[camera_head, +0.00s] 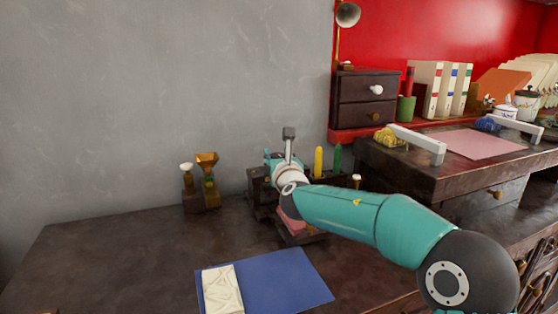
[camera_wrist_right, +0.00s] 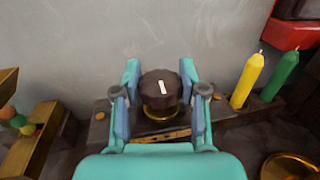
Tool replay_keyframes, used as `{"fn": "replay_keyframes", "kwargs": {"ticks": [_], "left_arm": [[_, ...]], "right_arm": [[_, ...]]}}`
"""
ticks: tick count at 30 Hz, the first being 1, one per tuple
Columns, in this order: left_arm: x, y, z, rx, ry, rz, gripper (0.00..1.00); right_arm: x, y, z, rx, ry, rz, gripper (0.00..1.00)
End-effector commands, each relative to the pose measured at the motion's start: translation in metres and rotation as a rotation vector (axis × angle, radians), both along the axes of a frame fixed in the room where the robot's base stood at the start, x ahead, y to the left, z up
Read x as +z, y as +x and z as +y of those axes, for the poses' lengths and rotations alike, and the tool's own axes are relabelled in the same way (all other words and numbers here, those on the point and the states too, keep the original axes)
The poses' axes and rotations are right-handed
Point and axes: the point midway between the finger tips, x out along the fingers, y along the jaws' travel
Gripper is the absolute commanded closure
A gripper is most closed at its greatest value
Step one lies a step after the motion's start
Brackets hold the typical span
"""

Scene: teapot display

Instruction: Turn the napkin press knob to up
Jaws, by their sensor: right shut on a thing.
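The napkin press knob (camera_wrist_right: 152,102) is dark brown and round, with a white mark and a brass collar below it. Its mark points nearly straight up in the wrist view, leaning slightly left. My right gripper (camera_wrist_right: 160,78) has a finger on each side of the knob and is shut on it. In the head view my right gripper (camera_head: 270,160) is at the dark press (camera_head: 258,193) near the wall, and my arm hides the knob there. Pink napkins (camera_head: 291,222) show low in the press. My left gripper is not in view.
A yellow candle (camera_head: 318,161) and a green candle (camera_head: 337,158) stand right of the gripper. The table's left part is clear.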

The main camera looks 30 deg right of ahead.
Motion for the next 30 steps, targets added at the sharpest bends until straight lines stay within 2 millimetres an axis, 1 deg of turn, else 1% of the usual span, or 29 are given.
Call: {"fn": "replay_keyframes", "kwargs": {"ticks": [5,6,8,9,10,19,22,26,30], "left_arm": [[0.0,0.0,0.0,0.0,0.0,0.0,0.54],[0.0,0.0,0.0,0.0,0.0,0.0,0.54],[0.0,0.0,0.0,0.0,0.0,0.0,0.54],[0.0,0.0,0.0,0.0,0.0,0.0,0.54],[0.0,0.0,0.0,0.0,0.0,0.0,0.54],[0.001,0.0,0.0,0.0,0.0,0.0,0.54],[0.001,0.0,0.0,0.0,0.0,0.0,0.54],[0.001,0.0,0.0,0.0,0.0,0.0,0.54],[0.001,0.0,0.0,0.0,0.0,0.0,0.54]], "right_arm": [[-0.002,0.0,0.001,0.002,0.002,0.005,0.93],[-0.002,0.0,0.001,0.002,0.002,0.005,0.52],[-0.002,0.0,0.0,0.001,0.002,0.005,0.42],[-0.002,0.0,0.0,0.001,0.002,0.004,0.35],[-0.002,0.0,0.0,0.001,0.002,0.004,0.32],[0.0,-0.001,0.0,-0.001,0.0,0.001,0.32],[0.0,-0.004,0.002,0.0,0.0,0.001,0.32],[0.0,-0.016,0.007,0.0,-0.001,0.0,0.32],[0.0,-0.037,0.016,0.001,0.0,0.0,0.32]]}}
